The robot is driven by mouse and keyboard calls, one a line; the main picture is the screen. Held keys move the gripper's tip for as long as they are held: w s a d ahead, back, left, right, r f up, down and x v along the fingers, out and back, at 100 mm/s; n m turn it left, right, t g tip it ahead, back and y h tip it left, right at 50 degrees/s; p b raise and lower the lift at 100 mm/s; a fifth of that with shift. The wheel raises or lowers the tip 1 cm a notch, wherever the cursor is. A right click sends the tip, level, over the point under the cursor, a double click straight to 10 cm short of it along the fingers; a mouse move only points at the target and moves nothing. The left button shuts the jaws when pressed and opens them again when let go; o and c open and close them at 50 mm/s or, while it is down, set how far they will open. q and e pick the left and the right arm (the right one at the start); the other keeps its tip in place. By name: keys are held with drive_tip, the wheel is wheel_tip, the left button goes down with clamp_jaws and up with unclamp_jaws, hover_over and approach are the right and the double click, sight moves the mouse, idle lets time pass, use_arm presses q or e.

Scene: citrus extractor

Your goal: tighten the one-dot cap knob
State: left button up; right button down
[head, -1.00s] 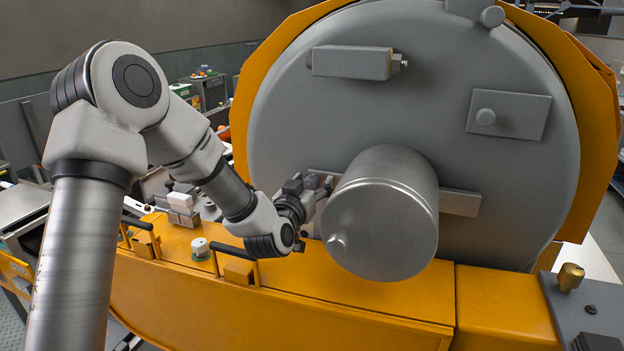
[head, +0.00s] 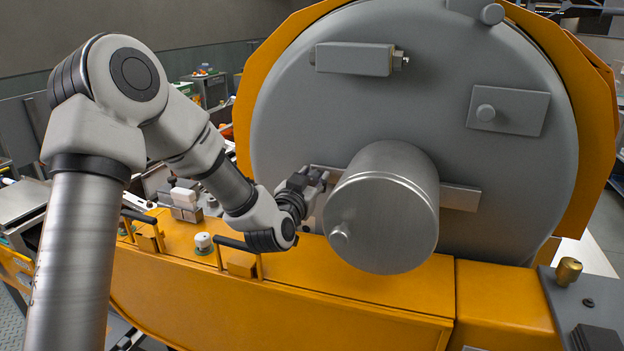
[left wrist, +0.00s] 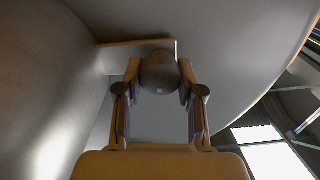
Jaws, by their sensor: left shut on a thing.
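The cap knob (left wrist: 160,75) is a dark round knob with one small pale mark on its face, in the upper middle of the left wrist view. It sits by the end of a flat bar (left wrist: 130,50) on the grey round door. My left gripper (left wrist: 159,88) has one finger on each side of the knob and is shut on it. In the head view my left gripper (head: 318,180) is at the left end of the bar, beside the big metal cylinder (head: 380,215). I cannot make out the knob there. My right gripper is not in view.
The grey round door (head: 430,100) fills the back, with an orange rim (head: 250,105). The cylinder juts out close to the right of my left gripper.

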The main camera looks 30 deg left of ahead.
use_arm(q)
drive_tip(key=m, duration=0.4)
drive_tip(key=shift+f, duration=0.1)
drive_tip(key=m, duration=0.4)
drive_tip(key=shift+w+d, duration=0.1)
drive_tip(key=m, duration=0.4)
drive_tip(key=shift+m, duration=0.3)
drive_tip(key=shift+m+p, duration=0.35)
drive_tip(key=shift+m, duration=1.55)
drive_tip(key=shift+w, duration=0.1)
drive_tip(key=o, duration=1)
drive_tip(key=shift+o, duration=0.8)
drive_tip(key=shift+f, duration=0.2)
